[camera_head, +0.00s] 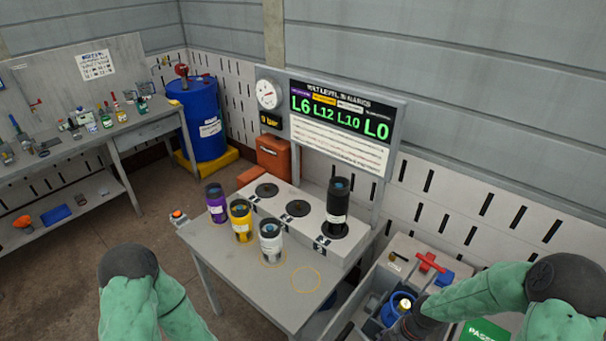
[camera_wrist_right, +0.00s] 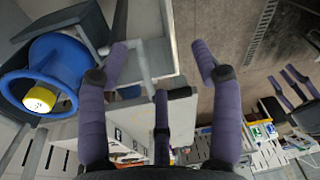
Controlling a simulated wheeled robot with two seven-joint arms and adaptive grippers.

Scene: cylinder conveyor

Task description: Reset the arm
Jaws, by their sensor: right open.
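My right arm comes in from the right in the head view, and its dark wrist end (camera_head: 408,322) is over the crate-like station at the lower right. In the right wrist view my right gripper (camera_wrist_right: 160,62) is open, with its purple-grey fingers spread and nothing between them. My left arm (camera_head: 130,290) shows at the lower left of the head view, its hand out of frame. Dark fingers at the right edge of the wrist view look like my left gripper (camera_wrist_right: 292,88); their opening is unclear.
Purple (camera_head: 216,203), yellow (camera_head: 240,220) and white (camera_head: 271,241) cylinders stand on the grey table (camera_head: 225,262). A black cylinder (camera_head: 337,208) stands on the raised white block (camera_head: 318,225). A blue round container (camera_wrist_right: 72,62) holds a yellow-and-white object (camera_wrist_right: 40,99).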

